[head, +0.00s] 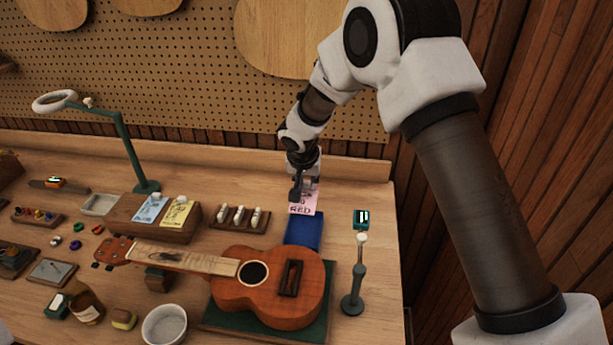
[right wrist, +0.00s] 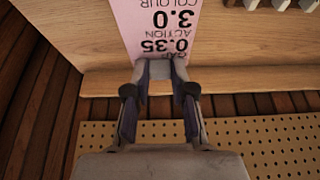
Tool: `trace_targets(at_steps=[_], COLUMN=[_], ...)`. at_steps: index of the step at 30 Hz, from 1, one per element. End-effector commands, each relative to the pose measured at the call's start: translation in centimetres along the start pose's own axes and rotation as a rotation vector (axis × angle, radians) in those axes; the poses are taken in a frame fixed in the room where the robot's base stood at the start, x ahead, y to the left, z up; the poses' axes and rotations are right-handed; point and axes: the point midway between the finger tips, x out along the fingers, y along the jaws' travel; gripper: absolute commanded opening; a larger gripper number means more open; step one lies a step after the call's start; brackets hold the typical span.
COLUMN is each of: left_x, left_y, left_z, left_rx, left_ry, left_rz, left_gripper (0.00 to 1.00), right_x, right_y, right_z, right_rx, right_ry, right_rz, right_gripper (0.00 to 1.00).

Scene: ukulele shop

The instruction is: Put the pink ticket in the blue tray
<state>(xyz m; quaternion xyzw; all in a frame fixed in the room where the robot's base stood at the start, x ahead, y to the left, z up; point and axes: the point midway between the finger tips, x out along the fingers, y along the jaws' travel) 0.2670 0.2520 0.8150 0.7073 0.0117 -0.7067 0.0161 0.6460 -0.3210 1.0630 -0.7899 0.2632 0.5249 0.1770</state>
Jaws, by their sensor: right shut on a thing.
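The pink ticket (head: 304,204) is held by its edge in my right gripper (head: 304,188). In the right wrist view the fingers of the right gripper (right wrist: 160,78) are shut on the near end of the pink ticket (right wrist: 155,30), and its printed text shows upside down. The blue tray (head: 303,232) lies on the bench behind the ukulele. In the head view the ticket shows at the tray's far edge; I cannot tell its height over the bench. The tray does not show in the right wrist view. My left gripper is not in view.
The ukulele (head: 262,285) lies in front of the tray. A green post with a white ball (head: 356,275) and a small teal device (head: 361,218) stand to the right. A peg rack (head: 240,218) and a wooden block with blue and yellow tickets (head: 152,218) are left.

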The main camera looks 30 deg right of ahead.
Motion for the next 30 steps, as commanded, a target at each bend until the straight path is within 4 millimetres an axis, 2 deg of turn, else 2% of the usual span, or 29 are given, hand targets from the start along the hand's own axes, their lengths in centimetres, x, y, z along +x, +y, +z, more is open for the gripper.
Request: trace_targets(at_steps=[22,30], left_x=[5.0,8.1], left_y=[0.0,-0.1], left_z=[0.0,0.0], left_rx=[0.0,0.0], left_ry=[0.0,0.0], left_rz=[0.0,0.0], left_gripper=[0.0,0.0], right_x=[7.4,9.9], right_y=[0.0,0.0], right_z=[3.1,4.2], right_rx=[-0.001,0.0], right_ry=[0.0,0.0], right_rz=[0.0,0.0], right_gripper=[0.09,0.09])
